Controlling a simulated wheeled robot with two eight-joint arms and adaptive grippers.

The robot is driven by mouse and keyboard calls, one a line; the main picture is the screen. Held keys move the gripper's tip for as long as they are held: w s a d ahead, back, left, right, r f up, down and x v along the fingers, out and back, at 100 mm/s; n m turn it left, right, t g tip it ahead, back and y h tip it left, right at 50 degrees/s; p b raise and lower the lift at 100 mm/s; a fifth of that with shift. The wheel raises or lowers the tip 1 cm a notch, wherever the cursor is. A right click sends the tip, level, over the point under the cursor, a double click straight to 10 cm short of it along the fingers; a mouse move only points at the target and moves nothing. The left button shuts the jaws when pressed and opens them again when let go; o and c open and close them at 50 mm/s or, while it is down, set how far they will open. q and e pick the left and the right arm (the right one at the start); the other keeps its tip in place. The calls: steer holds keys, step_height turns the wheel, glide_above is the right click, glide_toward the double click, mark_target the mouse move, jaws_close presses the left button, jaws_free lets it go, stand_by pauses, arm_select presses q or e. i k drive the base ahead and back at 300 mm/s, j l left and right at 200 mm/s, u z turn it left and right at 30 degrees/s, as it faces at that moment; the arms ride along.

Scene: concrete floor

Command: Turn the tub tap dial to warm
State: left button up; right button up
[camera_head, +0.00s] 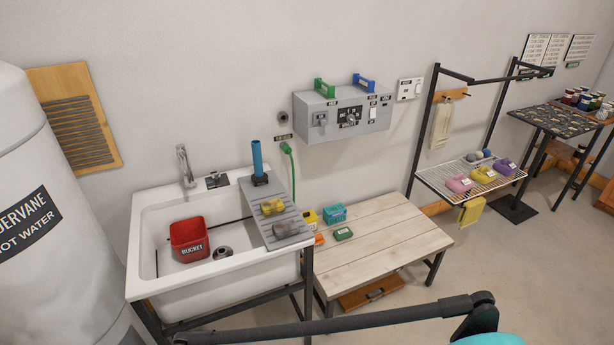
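The tub (150,215) is a white sink on a dark frame at the left, against the wall. A chrome tap (184,166) stands at its back edge. A small dark plate (217,180) sits just right of the tap on the tub's back rim. It looks like the tap dial, but its setting is too small to read. No gripper of mine shows in this view.
A red bucket (188,236) stands in the tub. A grey ribbed board (277,222) with sponges and a blue cylinder (258,160) spans the tub's right side. A wooden bench (385,235) stands to the right. A grey control box (318,128) hangs above.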

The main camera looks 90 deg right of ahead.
mark_target(216, 175)
steer(key=z, duration=2.35)
steer(key=i+z, duration=0.75)
steer(key=i, duration=0.2)
steer(key=i+j+z, duration=0.25)
steer(key=i+z, duration=0.15)
